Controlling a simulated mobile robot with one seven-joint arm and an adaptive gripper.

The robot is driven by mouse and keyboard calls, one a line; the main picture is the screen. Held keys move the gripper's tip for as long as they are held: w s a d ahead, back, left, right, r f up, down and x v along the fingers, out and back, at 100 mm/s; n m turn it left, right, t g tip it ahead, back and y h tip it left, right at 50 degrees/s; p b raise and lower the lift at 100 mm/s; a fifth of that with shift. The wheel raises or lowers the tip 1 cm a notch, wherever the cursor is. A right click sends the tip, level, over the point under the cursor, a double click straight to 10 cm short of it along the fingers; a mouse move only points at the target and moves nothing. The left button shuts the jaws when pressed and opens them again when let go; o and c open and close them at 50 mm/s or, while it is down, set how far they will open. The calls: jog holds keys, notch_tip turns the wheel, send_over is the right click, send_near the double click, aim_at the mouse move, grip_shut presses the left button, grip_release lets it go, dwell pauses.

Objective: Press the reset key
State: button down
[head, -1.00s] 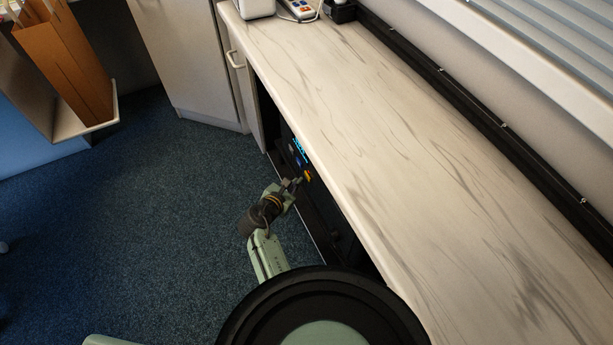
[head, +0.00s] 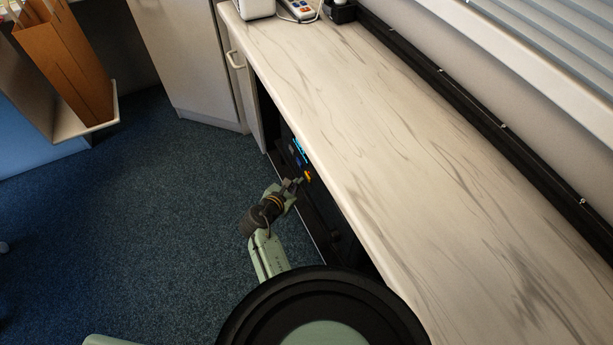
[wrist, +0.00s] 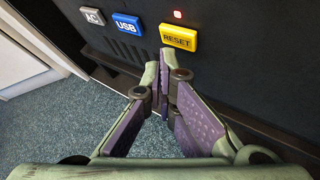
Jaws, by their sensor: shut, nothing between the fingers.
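The yellow key marked RESET (wrist: 178,38) is on a dark panel, upper middle of the wrist view. In the head view the yellow key (head: 308,176) shows under the counter's edge. My gripper (wrist: 165,58) is shut and empty. Its fingertips are just below the key's lower left corner in the wrist view; I cannot tell whether they touch it. In the head view my gripper (head: 297,182) is close to the panel, beside the key. A small red light (wrist: 178,14) glows above the key.
A blue USB key (wrist: 127,24) and a grey AC key (wrist: 92,16) lie left of the reset key on the same panel. The marbled counter (head: 370,150) overhangs the panel. Blue carpeted floor (head: 150,220) is open to the left.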

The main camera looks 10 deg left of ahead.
jog(key=shift+w+d, duration=0.15)
jog(key=shift+d, duration=0.1)
jog(key=shift+w+d+p, duration=0.25)
jog(key=shift+d+p, duration=0.15)
jog(key=shift+p, duration=0.05)
dwell(0.5)
dwell(0.4)
jog(key=shift+s+a, duration=0.5)
jog(key=shift+a, duration=0.25)
jog(key=shift+s+a+p, duration=0.3)
jog(key=shift+s+a, duration=0.4)
jog(key=shift+a, duration=0.35)
jog(key=shift+s+a+p, duration=0.3)
jog(key=shift+s+a, duration=0.4)
jog(key=shift+a, duration=0.3)
